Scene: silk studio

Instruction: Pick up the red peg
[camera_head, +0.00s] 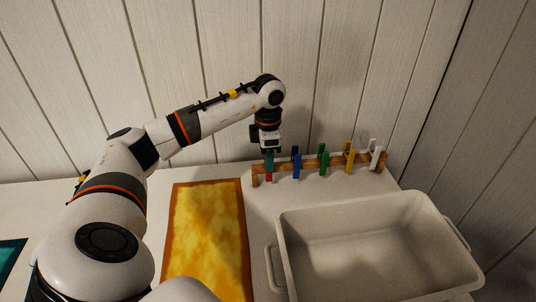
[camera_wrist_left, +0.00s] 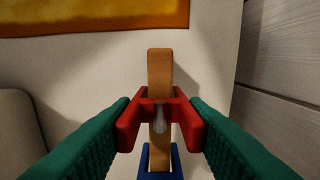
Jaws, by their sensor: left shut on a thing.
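The red peg (camera_head: 268,178) is at the left end of the wooden rail (camera_head: 308,166) in the head view. In the left wrist view the red peg (camera_wrist_left: 130,127) shows as two arms, one on each side of the wooden rail (camera_wrist_left: 160,66), with a grey metal part between them. My left gripper (camera_head: 269,163) points down over it. Its green fingers (camera_wrist_left: 162,116) press on the outer sides of the peg from left and right, so it is shut on the red peg. My right gripper is not in view.
Blue (camera_head: 296,163), green (camera_head: 323,163), yellow (camera_head: 349,158) and white (camera_head: 375,157) pegs stand along the rail to the right. A large pale bin (camera_head: 285,245) is in front of it. An orange-yellow cloth (camera_head: 207,240) lies left. The wall is close behind.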

